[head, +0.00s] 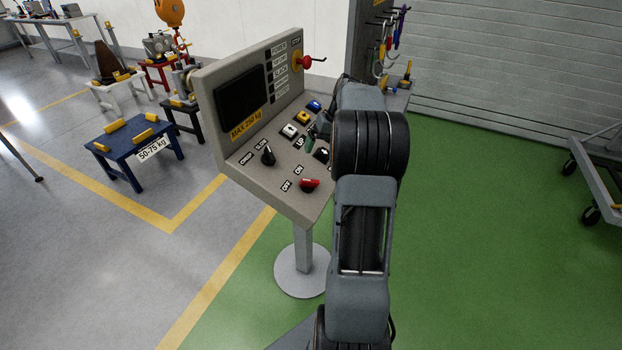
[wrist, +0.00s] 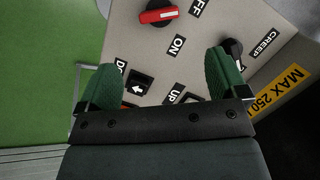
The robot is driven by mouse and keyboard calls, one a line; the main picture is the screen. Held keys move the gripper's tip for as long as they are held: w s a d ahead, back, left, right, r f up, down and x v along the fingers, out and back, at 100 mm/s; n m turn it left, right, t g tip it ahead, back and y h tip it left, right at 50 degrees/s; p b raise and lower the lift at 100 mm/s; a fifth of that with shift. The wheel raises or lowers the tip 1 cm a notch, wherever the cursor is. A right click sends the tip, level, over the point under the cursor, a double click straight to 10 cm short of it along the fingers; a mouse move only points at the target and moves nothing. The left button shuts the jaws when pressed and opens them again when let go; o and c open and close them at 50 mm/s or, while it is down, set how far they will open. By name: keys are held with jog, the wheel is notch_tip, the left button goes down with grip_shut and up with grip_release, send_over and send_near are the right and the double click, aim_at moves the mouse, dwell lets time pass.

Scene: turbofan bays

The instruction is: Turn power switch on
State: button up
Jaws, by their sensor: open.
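The power switch is a red rotary handle (head: 309,184) low on the sloping face of the grey control panel (head: 228,88), beside the ON and OFF labels. In the wrist view the red handle (wrist: 157,15) shows at the top, lying nearly level in the picture, between my fingers' directions and beyond their tips. My gripper (wrist: 162,62) is open and empty, with two green fingers spread apart over the panel face. In the head view its green finger (head: 310,143) shows by the panel buttons; the rest is mostly hidden behind my arm.
A black selector knob (head: 268,155) stands left of the switch; in the wrist view it (wrist: 233,47) is close to the right finger. Coloured buttons and a red emergency stop (head: 306,62) are higher up.

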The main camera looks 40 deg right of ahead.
aim_at(311, 180)
jog(key=p+x, duration=0.2)
jog(key=x, duration=1.1)
jog(key=shift+f, duration=0.1)
jog(key=c, duration=0.9)
jog(key=shift+c, duration=0.2)
jog(key=shift+m, duration=0.3)
jog(key=m+y+b, duration=0.1)
jog(key=m, duration=0.1)
jog(key=shift+m+t, duration=0.3)
jog(key=shift+m, duration=0.1)
jog(key=m, duration=0.3)
jog(key=shift+m+t, duration=0.3)
jog(key=shift+m, duration=0.1)
jog(key=m, duration=0.3)
jog(key=m+t, duration=0.1)
jog(key=m, duration=0.2)
jog(key=shift+m+t+y, duration=0.3)
jog(key=shift+m+y, duration=0.1)
